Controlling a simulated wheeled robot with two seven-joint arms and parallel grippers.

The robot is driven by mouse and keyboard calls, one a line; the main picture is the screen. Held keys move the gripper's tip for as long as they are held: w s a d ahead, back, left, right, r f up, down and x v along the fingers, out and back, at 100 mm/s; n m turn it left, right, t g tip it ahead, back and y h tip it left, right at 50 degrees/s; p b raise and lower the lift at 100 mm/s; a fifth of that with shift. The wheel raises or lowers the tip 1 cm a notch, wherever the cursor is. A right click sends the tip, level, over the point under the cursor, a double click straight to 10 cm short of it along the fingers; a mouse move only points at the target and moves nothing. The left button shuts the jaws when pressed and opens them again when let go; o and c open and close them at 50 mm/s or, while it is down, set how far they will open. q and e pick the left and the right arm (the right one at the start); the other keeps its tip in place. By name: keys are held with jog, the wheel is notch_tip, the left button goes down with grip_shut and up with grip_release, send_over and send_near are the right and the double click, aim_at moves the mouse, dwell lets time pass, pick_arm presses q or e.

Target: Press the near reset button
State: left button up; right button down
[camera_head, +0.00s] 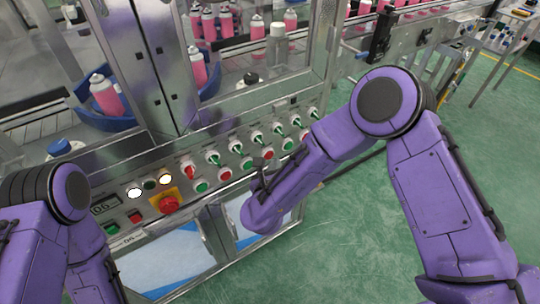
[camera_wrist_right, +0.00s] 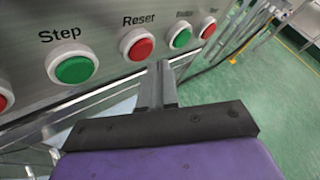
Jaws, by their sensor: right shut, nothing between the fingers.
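A red button labelled Reset (camera_wrist_right: 138,44) sits in a white ring on the metal control panel in the right wrist view. My right gripper (camera_wrist_right: 163,72) is shut and empty, its tips just below and to the right of that button and apart from its face. In the head view the right gripper (camera_head: 262,172) is in front of the panel's lower button row, close to a red button (camera_head: 267,152). The labels there are too small to read. My left arm enters at the lower left, but its gripper is out of view.
A green Step button (camera_wrist_right: 73,68) is left of Reset, and another green button (camera_wrist_right: 180,38) is to its right. A red emergency knob (camera_head: 168,204) on a yellow plate juts out at the panel's left. Green floor (camera_head: 360,230) is open to the right.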

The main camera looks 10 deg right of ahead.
dwell(0.8)
jog(key=shift+w+a, duration=0.15)
jog(key=shift+w, duration=0.25)
jog(key=shift+w+a+b, duration=0.15)
jog(key=shift+w+b, duration=0.2)
dwell(0.7)
jog(key=shift+s, duration=0.1)
jog(key=shift+s+d, duration=0.3)
jog(key=shift+s, duration=0.35)
jog(key=shift+s, duration=0.1)
jog(key=s, duration=0.1)
jog(key=s+d, duration=0.1)
jog(key=s, duration=0.1)
jog(key=s+p, duration=0.1)
jog(key=shift+s+d, duration=0.25)
jog(key=shift+d, duration=0.1)
dwell(0.3)
